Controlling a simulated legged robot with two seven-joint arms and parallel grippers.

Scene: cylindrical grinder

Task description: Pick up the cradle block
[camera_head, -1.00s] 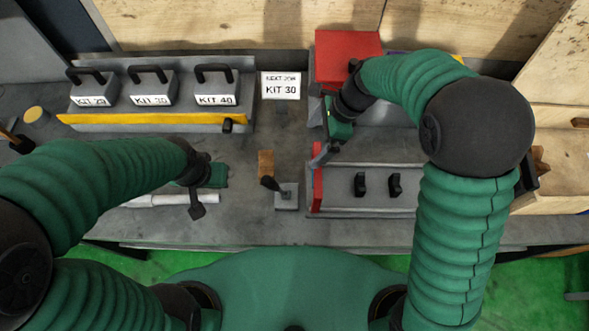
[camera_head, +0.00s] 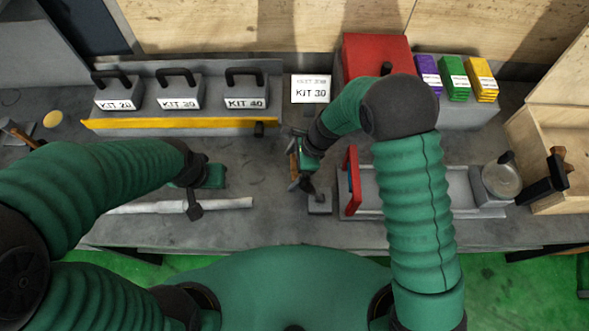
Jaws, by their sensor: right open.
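A small grey block with a black upright handle (camera_head: 318,204) stands on the bench front, left of the grey trough; I take it for the cradle block, though nothing labels it. My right gripper (camera_head: 299,184) is open, pointing down at the black handle, and overlaps it in the picture. I cannot tell whether they touch. A tan block (camera_head: 293,162) just behind is mostly hidden by this gripper. My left gripper (camera_head: 194,206) hangs over the bench at the left, beside a pale stepped shaft (camera_head: 232,204); its jaws are unclear.
Several grey kit blocks with black handles (camera_head: 180,96) stand on a rack with a yellow front edge (camera_head: 165,123). A KIT 30 sign (camera_head: 310,90) stands beside them. A red box (camera_head: 375,55) is behind my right arm. A red plate (camera_head: 352,181) ends the trough (camera_head: 460,188).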

